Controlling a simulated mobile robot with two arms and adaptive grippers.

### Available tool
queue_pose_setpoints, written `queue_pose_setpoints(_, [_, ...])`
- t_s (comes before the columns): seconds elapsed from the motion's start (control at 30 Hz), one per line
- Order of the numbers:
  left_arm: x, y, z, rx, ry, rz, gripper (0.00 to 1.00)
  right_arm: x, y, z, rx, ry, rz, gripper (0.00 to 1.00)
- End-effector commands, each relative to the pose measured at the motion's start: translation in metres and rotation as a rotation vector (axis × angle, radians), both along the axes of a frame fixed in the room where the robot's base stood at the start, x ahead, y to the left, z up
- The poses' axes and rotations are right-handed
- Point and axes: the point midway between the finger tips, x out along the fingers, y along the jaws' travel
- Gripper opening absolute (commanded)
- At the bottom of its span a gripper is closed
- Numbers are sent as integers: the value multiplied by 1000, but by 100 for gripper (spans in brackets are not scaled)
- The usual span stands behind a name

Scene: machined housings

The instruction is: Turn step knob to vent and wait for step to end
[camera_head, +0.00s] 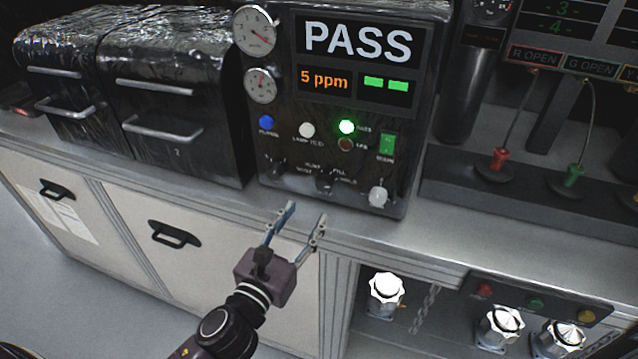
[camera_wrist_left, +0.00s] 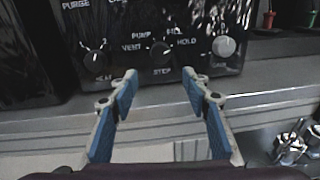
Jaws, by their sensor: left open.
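The black step knob (camera_head: 325,183) sits low on the front of the dark tester panel. In the left wrist view the step knob (camera_wrist_left: 160,55) has PUMP, FILL, VENT and HOLD labels around it and STEP below. I cannot tell which label it points to. My left gripper (camera_head: 306,214) is open and empty in front of and below the panel. In the wrist view its blue-padded fingers (camera_wrist_left: 160,83) are spread below the step knob, apart from it. The panel's display (camera_head: 358,42) reads PASS and 5 ppm, with a green lamp (camera_head: 347,127) lit. My right gripper is out of view.
Another black knob (camera_head: 278,168) is left of the step knob, and a pale knob (camera_head: 378,195) is right of it. A foil-like box with handles (camera_head: 165,90) stands left of the tester. The counter's front edge (camera_head: 410,238) runs below. White valve knobs (camera_head: 385,290) sit lower right.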

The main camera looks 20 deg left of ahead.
Motion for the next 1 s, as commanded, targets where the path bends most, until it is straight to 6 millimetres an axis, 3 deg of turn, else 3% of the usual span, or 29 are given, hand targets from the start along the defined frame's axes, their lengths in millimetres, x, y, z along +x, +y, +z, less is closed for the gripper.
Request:
queue_pose_setpoints(0.03, [0, -1, 9, 21, -15, -3, 44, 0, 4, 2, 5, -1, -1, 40])
queue_pose_setpoints(0.17, [10, -3, 16, 38, -29, -3, 44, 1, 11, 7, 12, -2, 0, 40])
queue_pose_setpoints(0.6, [71, -9, 14, 35, -25, -3, 44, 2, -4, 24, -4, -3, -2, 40])
queue_pose_setpoints(0.97, [76, -10, 12, 34, -23, -5, 44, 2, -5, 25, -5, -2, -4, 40])
queue_pose_setpoints(1.0, [76, -10, 12, 34, -24, -5, 39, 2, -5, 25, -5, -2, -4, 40])
